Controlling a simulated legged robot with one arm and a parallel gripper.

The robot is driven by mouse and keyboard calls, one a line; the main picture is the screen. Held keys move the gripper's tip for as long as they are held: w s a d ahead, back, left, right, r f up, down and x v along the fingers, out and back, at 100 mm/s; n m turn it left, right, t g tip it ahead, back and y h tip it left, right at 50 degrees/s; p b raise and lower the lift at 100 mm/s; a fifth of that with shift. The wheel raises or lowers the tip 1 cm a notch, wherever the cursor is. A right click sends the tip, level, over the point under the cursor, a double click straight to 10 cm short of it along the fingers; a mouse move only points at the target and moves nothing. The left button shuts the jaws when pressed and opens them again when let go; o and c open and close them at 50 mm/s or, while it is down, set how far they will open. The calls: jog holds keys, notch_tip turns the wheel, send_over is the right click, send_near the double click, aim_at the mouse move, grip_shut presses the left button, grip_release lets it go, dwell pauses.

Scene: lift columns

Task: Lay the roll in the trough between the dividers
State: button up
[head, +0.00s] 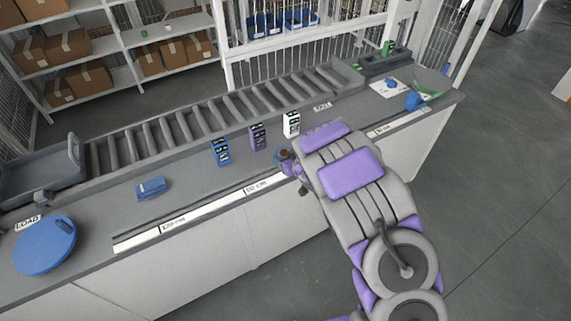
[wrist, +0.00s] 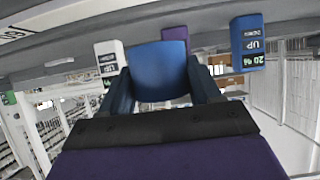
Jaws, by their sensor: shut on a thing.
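My gripper (head: 288,162) is at the counter's front edge, in front of the purple and white boxes. In the wrist view my gripper (wrist: 162,88) has its dark blue fingers shut on a blue object, which looks like the roll (wrist: 160,65). In the head view the roll (head: 283,154) is small, with a brownish spot at its end, and is partly covered by the gripper. A dark grey trough-like holder (head: 372,66) stands at the counter's far right, with a green item at its back. I cannot make out its dividers.
Blue (head: 220,152), purple (head: 258,137) and white (head: 291,124) boxes stand upright behind the gripper. A roller conveyor (head: 180,128) runs behind them. A blue folded item (head: 152,188) and blue disc (head: 45,245) lie left. A white sheet (head: 388,88) lies right.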

jog(key=shift+w, duration=0.2)
jog(key=shift+f+b, duration=0.6)
jog(key=shift+f, duration=1.3)
jog(key=shift+r, duration=0.1)
jog(key=o, duration=1.1)
jog(key=shift+c, duration=0.2)
jog(key=p+v, duration=0.2)
jog(key=v, duration=1)
jog(key=shift+d, duration=0.1)
